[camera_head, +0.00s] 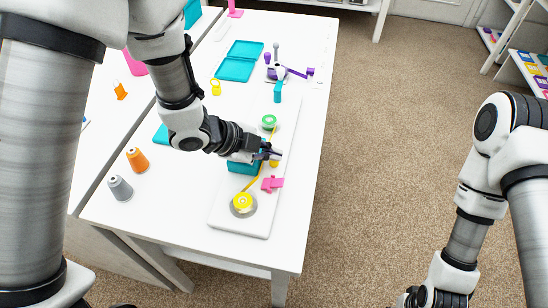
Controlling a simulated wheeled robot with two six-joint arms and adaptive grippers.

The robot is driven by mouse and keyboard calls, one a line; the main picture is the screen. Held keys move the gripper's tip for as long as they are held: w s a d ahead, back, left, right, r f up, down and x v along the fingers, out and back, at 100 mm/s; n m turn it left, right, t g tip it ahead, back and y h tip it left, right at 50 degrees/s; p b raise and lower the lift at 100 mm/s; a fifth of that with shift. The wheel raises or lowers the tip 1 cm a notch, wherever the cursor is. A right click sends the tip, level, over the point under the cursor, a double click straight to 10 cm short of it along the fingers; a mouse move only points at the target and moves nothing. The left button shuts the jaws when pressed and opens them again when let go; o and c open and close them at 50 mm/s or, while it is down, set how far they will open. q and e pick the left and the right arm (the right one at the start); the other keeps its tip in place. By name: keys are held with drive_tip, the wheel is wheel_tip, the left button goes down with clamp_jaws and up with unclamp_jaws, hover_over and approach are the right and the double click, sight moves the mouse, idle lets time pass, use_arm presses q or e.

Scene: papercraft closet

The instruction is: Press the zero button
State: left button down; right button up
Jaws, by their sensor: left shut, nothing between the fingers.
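My left gripper (274,153) is shut and empty. It reaches in from the left over the middle of a white board (232,224) on the table. Its fingers are just above or beside a teal block (242,168), and I cannot tell whether they touch anything. The gripper and wrist hide part of the block. No button marked zero can be made out at this size. A yellow disc on a grey base (243,203) sits at the board's near end, with a yellow strip running from it.
A pink piece (272,183) lies on the board, near the gripper. A green spool (268,121) is farther back. Orange (137,160) and grey (120,188) cones stand left. A teal tray (239,61) and purple tool (288,70) lie farther back. Carpet right of the table is clear.

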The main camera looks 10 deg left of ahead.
sight(272, 162)
use_arm(q)
drive_tip(key=shift+r+p, duration=2.95)
drive_tip(key=shift+r, duration=0.1)
drive_tip(key=shift+r, duration=0.1)
